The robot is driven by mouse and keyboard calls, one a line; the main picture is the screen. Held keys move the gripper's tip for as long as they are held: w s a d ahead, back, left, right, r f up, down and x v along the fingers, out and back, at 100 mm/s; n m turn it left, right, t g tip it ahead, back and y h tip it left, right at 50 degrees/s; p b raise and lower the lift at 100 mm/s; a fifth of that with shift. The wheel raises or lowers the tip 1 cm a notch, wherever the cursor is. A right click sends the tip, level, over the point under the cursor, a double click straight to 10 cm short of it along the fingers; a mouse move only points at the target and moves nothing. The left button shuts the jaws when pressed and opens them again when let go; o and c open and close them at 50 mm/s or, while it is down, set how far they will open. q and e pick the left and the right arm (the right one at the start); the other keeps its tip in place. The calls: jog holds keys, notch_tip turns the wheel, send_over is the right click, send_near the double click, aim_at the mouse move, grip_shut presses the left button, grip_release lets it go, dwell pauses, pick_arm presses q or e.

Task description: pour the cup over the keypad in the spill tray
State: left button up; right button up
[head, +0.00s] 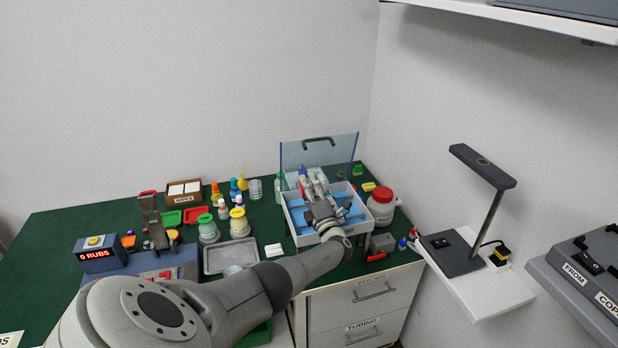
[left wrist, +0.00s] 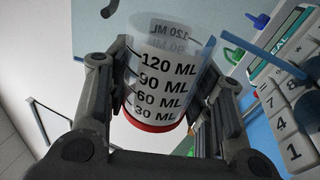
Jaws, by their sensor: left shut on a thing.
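My left gripper (head: 316,186) reaches over the white spill tray (head: 291,226) with the blue inside. In the left wrist view, it is shut on a clear cup (left wrist: 160,85) with black marks from 30 to 120 ML and a red base. One finger lies on each side of the cup. I cannot make out any liquid in it. The keypad (left wrist: 296,112), with pale number keys, lies to the right of the cup in the left wrist view. In the head view, my gripper and arm hide most of the cup and keypad. My right gripper is out of view.
A clear shield (head: 345,148) with a dark handle stands behind the tray. A red-lidded jar (head: 381,205) stands close to its right. Several bottles, a grey tray (head: 230,259) and a wipes box (head: 184,191) are to the left. The green bench (head: 45,240) is bare at far left.

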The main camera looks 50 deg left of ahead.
pick_arm(q)
jog(key=shift+w+r+m+p, duration=0.1)
jog(key=shift+r+m+p, duration=0.25)
jog(key=shift+m, duration=0.35)
jog(key=shift+w+d+f+m+t, duration=0.1)
jog(key=shift+f+m+t, duration=0.2)
jog(key=shift+m+t, duration=0.1)
dwell(0.7)
